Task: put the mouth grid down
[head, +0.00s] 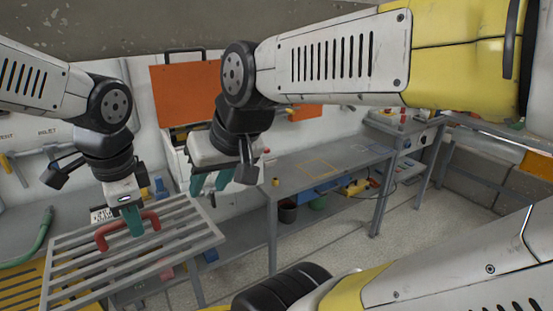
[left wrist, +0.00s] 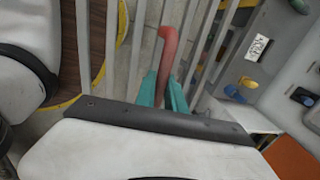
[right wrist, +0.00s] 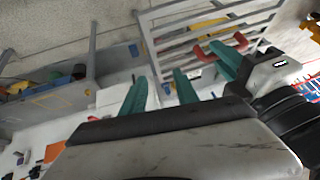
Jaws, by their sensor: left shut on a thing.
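The mouth grid is a grey frame of parallel bars (head: 206,218) with a red bent handle (head: 103,239), at the lower left of the head view. My left gripper (head: 135,230) comes down from above and is shut on the handle; the left wrist view shows the handle (left wrist: 170,45) between its teal fingers (left wrist: 163,90). The grid looks roughly level. I cannot tell whether it hangs free or touches something beneath. My right gripper (head: 209,186) is open and empty, just right of the grid and higher; its fingers stand apart in the right wrist view (right wrist: 160,95).
A grey workbench (head: 300,165) with several small items stands right of the grid. A green hose (head: 35,245) hangs at the left, above a yellow slatted surface (head: 20,290). The floor (head: 410,235) before the bench is clear.

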